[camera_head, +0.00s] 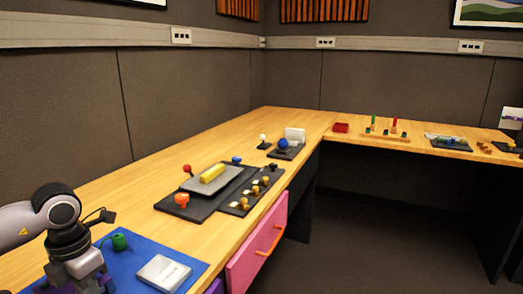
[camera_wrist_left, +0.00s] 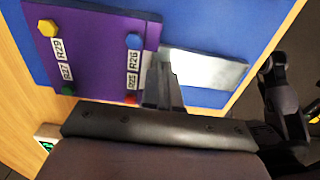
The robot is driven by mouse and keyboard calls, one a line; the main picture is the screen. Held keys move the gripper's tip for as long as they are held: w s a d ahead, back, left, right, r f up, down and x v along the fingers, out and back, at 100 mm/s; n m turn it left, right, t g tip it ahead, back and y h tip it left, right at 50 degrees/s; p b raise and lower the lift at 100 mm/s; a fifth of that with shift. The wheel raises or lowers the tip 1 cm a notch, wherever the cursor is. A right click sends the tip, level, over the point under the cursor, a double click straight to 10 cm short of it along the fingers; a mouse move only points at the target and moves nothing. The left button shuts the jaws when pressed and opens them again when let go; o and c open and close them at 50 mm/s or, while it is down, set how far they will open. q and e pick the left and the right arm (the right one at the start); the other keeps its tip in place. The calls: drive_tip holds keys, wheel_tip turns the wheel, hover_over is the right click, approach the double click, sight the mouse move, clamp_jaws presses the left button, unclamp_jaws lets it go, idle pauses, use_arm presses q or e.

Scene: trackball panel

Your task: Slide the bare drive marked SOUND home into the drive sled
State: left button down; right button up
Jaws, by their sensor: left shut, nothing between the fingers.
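A flat silver-white drive (camera_head: 163,273) lies on the blue mat (camera_head: 137,252), with a small dark mark on top that I cannot read. In the left wrist view a silvery flat piece (camera_wrist_left: 205,70), seemingly the same drive, lies just beyond my fingertips. My left gripper (camera_head: 92,285) is low over the mat, left of the drive; in its wrist view the fingers (camera_wrist_left: 162,85) are together and empty. A purple panel (camera_wrist_left: 92,48) with coloured knobs and labels R29, R27 and R26 lies beside them. I cannot pick out the drive sled with certainty. My right gripper is not in view.
A green knob (camera_head: 119,241) stands at the mat's back. A pink drawer front (camera_head: 258,250) is below the desk edge.

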use_arm(q)
wheel_tip(320, 180, up, 7)
drive_tip(key=d+p, duration=0.1)
drive_tip(key=p, duration=0.3)
drive_tip(key=shift+s+f+p, duration=0.2)
drive_tip(key=shift+p, duration=0.2)
idle(0.4)
